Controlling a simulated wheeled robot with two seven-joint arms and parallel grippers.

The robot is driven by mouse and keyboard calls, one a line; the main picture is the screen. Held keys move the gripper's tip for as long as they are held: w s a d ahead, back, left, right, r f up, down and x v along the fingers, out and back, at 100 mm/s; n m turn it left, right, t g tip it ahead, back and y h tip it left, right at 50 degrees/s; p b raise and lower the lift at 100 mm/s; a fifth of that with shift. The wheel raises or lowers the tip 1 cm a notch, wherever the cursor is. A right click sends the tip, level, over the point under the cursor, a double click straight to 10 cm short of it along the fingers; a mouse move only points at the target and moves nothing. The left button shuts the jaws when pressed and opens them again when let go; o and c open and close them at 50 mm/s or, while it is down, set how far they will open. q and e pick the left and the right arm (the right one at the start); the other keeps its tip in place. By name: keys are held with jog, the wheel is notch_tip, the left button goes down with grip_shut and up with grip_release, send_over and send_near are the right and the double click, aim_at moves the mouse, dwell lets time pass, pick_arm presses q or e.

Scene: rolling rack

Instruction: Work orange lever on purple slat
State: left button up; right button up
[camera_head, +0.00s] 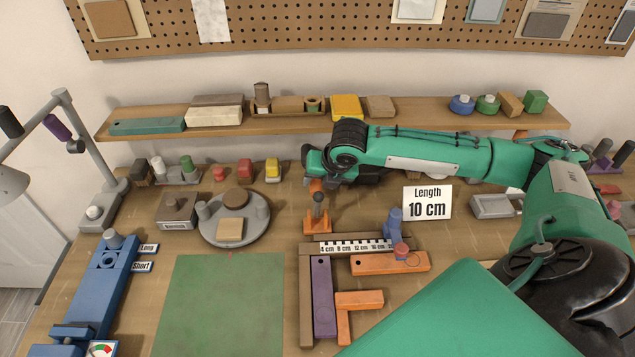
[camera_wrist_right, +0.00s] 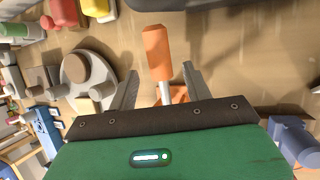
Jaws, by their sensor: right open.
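The orange lever (camera_head: 316,186) stands upright on an orange base (camera_head: 317,222) at the back of the wooden jig; it also shows in the right wrist view (camera_wrist_right: 157,52). The purple slat (camera_head: 322,300) lies lengthwise in the jig, against its left rail, in front of the lever. My right gripper (camera_wrist_right: 159,80) is open around the line of the lever, with one finger on each side and nothing clamped. In the head view it is above the lever and partly hides its top. My left gripper is not in view.
Orange pieces (camera_head: 358,300) and an orange block (camera_head: 390,263) lie right of the slat, near a blue clamp (camera_head: 395,222). A ruler strip (camera_head: 355,246) crosses the jig's back. A round grey tray (camera_head: 262,230) stands left. The green mat (camera_head: 220,300) is clear.

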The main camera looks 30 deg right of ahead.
aim_at(318, 186)
jog(key=shift+x, duration=1.6)
jog(key=shift+s, duration=0.1)
grip_shut()
